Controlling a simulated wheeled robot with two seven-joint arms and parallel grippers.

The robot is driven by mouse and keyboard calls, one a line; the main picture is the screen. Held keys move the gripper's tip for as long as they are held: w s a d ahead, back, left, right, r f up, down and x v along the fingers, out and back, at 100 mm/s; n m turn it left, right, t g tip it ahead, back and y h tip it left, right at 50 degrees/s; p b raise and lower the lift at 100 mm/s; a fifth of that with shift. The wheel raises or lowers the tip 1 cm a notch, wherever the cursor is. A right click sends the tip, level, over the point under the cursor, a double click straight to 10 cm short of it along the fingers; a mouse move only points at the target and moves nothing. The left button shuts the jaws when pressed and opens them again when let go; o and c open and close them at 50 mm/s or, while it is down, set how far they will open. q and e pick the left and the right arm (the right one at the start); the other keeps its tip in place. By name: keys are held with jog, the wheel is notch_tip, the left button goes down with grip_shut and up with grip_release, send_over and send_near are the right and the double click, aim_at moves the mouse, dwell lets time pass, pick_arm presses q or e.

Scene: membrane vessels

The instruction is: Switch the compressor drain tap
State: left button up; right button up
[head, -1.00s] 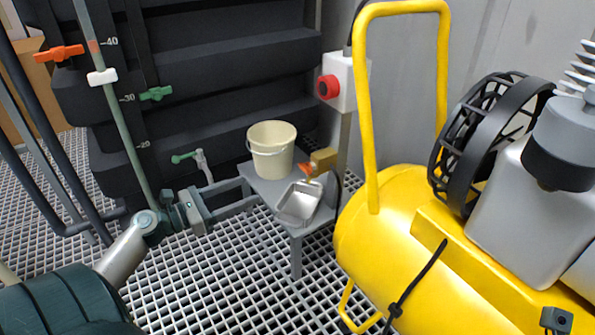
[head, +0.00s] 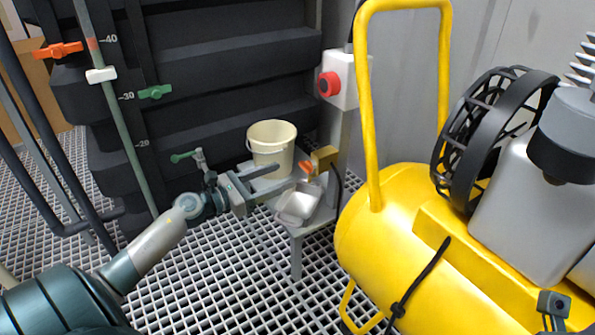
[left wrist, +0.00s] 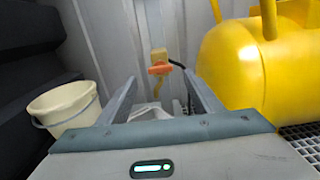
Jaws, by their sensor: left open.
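The compressor drain tap (head: 322,159) is a brass-coloured block with an orange lever (head: 306,168), beside the grey post and left of the yellow compressor (head: 385,235). The tap also shows in the left wrist view (left wrist: 158,54), with its orange lever crosswise in front. My left gripper (head: 287,178) is open and empty, its fingers pointing at the lever from the left. In the left wrist view the lever lies just beyond the gap between the fingertips (left wrist: 160,80), and appears apart from them. My right gripper does not show.
A cream bucket (head: 271,138) stands on the small grey table (head: 297,231), behind my left gripper. A metal tray (head: 298,203) sits below the tap. Green-handled taps (head: 155,92) and an orange-handled one (head: 58,50) are at left.

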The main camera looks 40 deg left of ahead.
aim_at(303, 167)
pick_arm(q)
jog(key=shift+b+x, duration=0.3)
jog(key=shift+x, duration=3.1)
jog(key=c, duration=1.1)
